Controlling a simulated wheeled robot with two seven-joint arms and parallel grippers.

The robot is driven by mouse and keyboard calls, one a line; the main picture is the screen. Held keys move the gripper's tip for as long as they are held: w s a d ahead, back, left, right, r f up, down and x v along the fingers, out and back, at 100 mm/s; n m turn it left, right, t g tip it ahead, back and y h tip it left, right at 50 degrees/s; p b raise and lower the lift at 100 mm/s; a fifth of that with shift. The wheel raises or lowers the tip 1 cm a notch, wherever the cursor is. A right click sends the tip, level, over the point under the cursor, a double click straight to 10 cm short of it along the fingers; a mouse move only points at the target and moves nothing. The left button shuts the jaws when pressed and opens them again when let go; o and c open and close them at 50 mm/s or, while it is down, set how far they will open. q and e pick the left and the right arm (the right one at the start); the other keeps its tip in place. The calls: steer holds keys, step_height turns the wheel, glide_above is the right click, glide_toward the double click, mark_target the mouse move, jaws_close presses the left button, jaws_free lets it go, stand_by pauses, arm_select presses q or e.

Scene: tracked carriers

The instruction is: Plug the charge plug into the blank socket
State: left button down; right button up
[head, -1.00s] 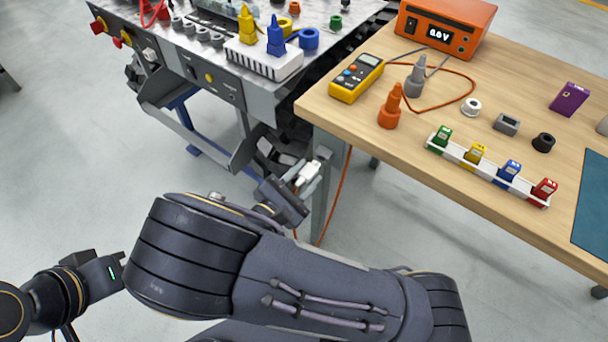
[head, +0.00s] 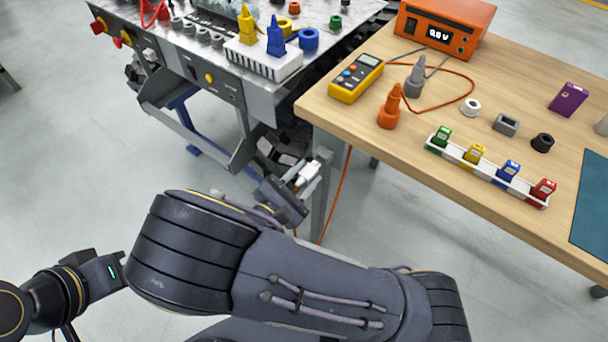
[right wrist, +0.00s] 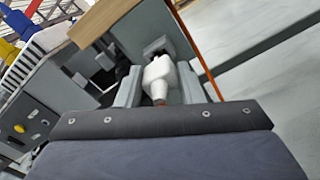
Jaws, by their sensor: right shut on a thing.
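My right gripper (head: 302,182) is shut on the white charge plug (head: 309,171), below the corner between the carrier and the wooden table. In the right wrist view the plug (right wrist: 160,76) sits between the two grey fingers, its cable end toward me. A grey panel (right wrist: 105,60) with dark openings lies just beyond it. The plug's far end lies against a dark opening (right wrist: 157,46) in this view; I cannot tell whether it touches or enters it. Which opening is the blank socket is unclear. My left gripper (head: 116,266) is at the lower left, its fingers too unclear to read.
The metal carrier (head: 215,85) stands at upper left, with a white ribbed box (head: 262,62) on its corner. The wooden table (head: 400,140) is at right, with a multimeter (head: 356,78) and an orange supply (head: 445,25). An orange cable (head: 337,200) hangs by the table leg.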

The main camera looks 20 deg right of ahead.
mark_target(296, 186)
steer(key=shift+x, duration=1.05)
stand_by(1.0)
steer(key=shift+w+d, duration=0.15)
stand_by(0.5)
steer(key=o, duration=1.1)
steer(key=p+v, duration=0.1)
steer(key=v, duration=0.6)
steer(key=shift+a, duration=0.25)
steer(key=shift+s, duration=0.25)
